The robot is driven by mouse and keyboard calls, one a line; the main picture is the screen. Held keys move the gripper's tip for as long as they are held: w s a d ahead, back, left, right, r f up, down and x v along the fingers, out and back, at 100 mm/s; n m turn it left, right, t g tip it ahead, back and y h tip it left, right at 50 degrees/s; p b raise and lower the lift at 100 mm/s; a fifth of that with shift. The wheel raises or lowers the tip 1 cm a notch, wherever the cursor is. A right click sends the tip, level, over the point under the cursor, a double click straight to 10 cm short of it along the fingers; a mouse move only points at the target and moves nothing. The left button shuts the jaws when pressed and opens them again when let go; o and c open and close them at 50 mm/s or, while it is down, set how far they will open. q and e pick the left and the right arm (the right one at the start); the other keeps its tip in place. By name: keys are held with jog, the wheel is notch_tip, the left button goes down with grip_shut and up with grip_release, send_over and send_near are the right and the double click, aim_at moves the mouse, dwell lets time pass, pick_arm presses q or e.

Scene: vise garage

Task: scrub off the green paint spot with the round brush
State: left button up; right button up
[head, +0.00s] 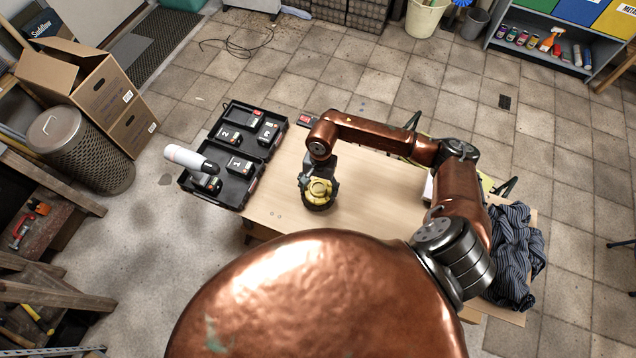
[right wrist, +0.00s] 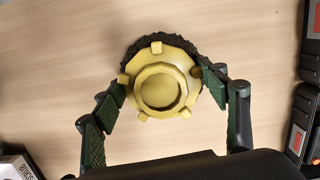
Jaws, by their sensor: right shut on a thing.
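The round brush (head: 319,190) has a yellow knobbed top and dark bristles. It sits upright at the wooden table (head: 283,172), left of the table's middle. My right gripper (head: 319,182) is shut on it, coming from above. In the right wrist view the brush (right wrist: 161,80) lies between the green-padded fingers of the gripper (right wrist: 163,88), with dark bristles showing along its far edge. I cannot tell whether the bristles touch the table. I see no green paint spot on the bare wood; the brush and my arm hide part of the table. My left gripper is not in view.
An open black case (head: 228,185) with several labelled items lies at the table's left end. A striped cloth (head: 512,250) lies at the right end. Bare wood lies around the brush.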

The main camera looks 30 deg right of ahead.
jog(key=shift+r+p, duration=0.3)
jog(key=shift+r, duration=0.65)
jog(key=shift+r+p, duration=0.7)
jog(key=shift+r, duration=1.05)
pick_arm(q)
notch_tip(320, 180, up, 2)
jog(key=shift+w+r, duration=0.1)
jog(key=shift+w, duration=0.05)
pick_arm(e)
jog(key=shift+w+r, duration=0.1)
jog(key=shift+r, duration=0.15)
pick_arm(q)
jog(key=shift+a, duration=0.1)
pick_arm(e)
notch_tip(320, 180, up, 16)
jog(key=a+n+h, duration=0.1)
jog(key=a+n, duration=0.1)
jog(key=n, duration=0.7)
jog(key=shift+g, duration=0.3)
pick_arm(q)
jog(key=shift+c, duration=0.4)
pick_arm(e)
jog(key=shift+a+r, duration=0.1)
